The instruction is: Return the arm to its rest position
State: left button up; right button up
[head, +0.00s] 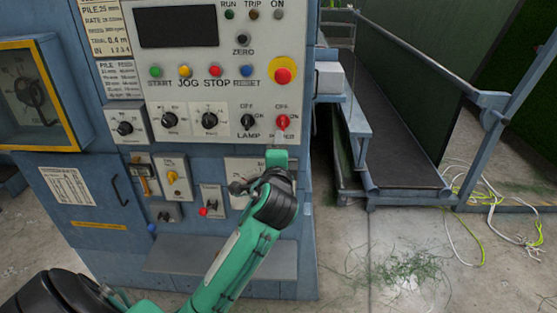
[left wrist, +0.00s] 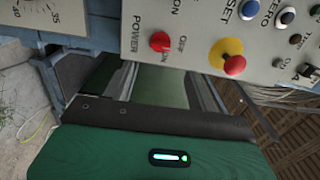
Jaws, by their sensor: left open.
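My left arm reaches up from the bottom of the head view to the front of a blue machine cabinet (head: 110,240). My left gripper (head: 279,139) is at the lower right of the grey control panel (head: 225,45), just below the red POWER knob (head: 282,122). Its fingers are small and partly hidden behind the wrist; it is open, with nothing seen in it. In the left wrist view the red POWER knob (left wrist: 160,42) shows clear of the green gripper housing (left wrist: 120,155). Whether the gripper touches the panel cannot be told.
A red emergency button (head: 283,76), coloured push buttons and black knobs crowd the panel. Lower switches (head: 172,178) and a grey ledge (head: 220,260) lie close to my arm. A railed conveyor (head: 400,130) stands right. Loose wires (head: 490,215) and grass clippings (head: 405,275) lie on the floor.

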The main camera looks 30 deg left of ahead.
pick_arm(q)
jog(key=shift+v, duration=0.85)
